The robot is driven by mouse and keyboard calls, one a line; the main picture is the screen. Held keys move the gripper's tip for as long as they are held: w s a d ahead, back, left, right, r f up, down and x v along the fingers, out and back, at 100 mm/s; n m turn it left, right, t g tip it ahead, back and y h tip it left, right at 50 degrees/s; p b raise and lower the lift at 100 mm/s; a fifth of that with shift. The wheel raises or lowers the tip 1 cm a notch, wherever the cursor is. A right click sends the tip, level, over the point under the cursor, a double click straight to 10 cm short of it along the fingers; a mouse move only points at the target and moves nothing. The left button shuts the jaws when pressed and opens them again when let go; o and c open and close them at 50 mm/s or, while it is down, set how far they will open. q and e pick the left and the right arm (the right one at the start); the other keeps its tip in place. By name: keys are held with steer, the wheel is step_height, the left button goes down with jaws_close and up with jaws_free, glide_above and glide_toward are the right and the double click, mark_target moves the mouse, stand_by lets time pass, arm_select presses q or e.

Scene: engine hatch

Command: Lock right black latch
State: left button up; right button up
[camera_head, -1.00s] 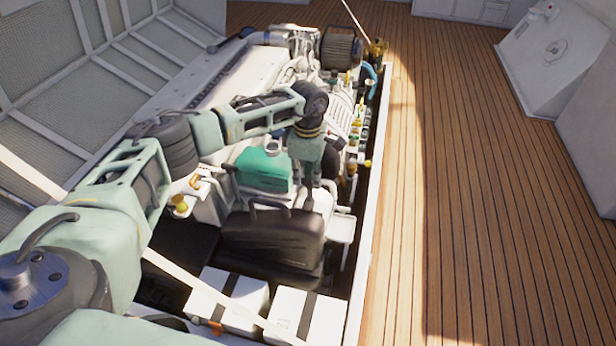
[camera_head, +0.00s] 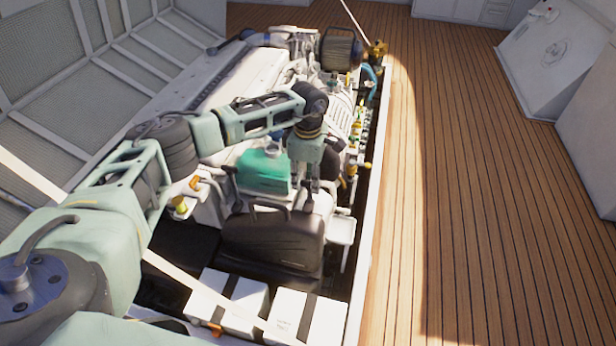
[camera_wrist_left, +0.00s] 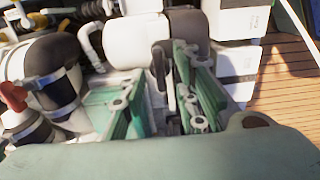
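My left gripper (camera_head: 306,186) points down at the right rear corner of a black case (camera_head: 272,244) with a handle on top. Its two fingers are a narrow gap apart, and I see nothing clearly held between them. A small dark part, possibly the right black latch, stands just below the fingertips in the head view (camera_head: 308,205). I cannot tell whether they touch it or how the latch is set. My right gripper is not in view.
A green box (camera_head: 263,172) sits behind the case, left of my gripper. White boxes with black straps (camera_head: 288,312) stand in front. Engine parts and hoses crowd the bay behind. Its white right edge (camera_head: 370,225) borders clear wooden deck (camera_head: 470,200).

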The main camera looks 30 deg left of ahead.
arm_select(q)
step_height(320, 180, up, 12)
stand_by(0.6)
